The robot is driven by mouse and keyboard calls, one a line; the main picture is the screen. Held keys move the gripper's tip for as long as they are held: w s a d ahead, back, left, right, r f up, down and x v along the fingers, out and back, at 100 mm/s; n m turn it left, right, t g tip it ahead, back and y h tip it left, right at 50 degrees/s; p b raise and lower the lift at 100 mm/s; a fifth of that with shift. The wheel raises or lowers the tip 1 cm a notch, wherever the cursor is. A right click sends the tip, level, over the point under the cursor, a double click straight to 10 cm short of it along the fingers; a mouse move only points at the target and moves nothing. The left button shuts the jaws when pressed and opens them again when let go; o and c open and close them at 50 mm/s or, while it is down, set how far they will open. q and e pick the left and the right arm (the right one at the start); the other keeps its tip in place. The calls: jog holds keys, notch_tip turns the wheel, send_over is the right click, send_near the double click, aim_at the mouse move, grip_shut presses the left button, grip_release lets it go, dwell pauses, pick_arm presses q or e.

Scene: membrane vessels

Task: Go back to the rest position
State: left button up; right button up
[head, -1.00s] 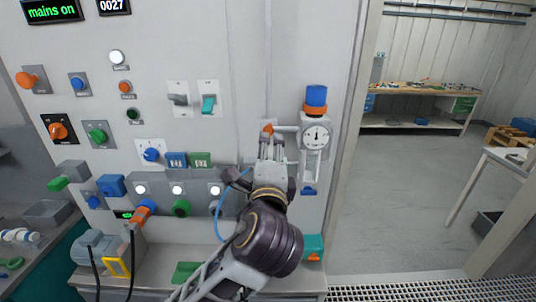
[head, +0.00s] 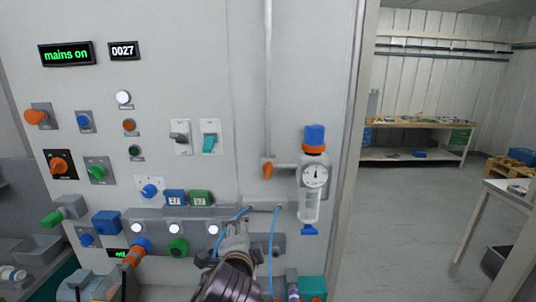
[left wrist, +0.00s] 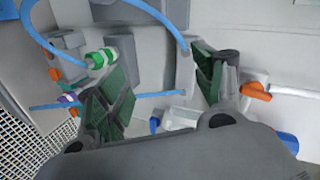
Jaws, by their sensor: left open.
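My left gripper (head: 238,238) is low in the middle of the head view, in front of the wall panel (head: 245,110). Its arm comes up from the bottom edge. In the left wrist view its two green-padded fingers (left wrist: 160,88) stand wide apart with nothing between them. The orange valve handle (head: 268,170) is above and to the right of the gripper, clear of it; an orange handle (left wrist: 256,91) also shows beside the right finger in the left wrist view. My right gripper is not in view.
The regulator (head: 314,172) with its gauge and blue knob is to the right of the gripper. Blue tubes (head: 274,240) hang close to it. Knobs and switches, including a green knob (head: 178,248), fill the panel at left. Open floor (head: 400,215) lies beyond the doorway.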

pick_arm(q)
jog(key=s+a+f+n+g, duration=0.3)
jog(key=a+f, duration=0.1)
jog(key=f, duration=0.5)
jog(key=s+a+f+n+g, duration=0.3)
jog(key=s+a+f, duration=0.1)
jog(key=f, duration=0.4)
jog(key=s+a+f+n+g, duration=0.4)
jog(key=s+a+f+n, duration=0.35)
jog(key=s+f, duration=0.55)
notch_tip(320, 180, down, 33)
jog(key=s+g, duration=0.2)
jog(key=s, duration=0.1)
jog(key=s+a+f, duration=0.2)
jog(key=s+f, duration=0.8)
jog(key=s, duration=0.1)
jog(key=s+a+f+m, duration=0.1)
jog(key=s+a+f, duration=0.1)
jog(key=s+f, duration=0.8)
jog(key=shift+s+a+f+g+b, duration=0.25)
jog(key=shift+s+a+g+b, duration=0.15)
jog(key=shift+s+b, duration=0.1)
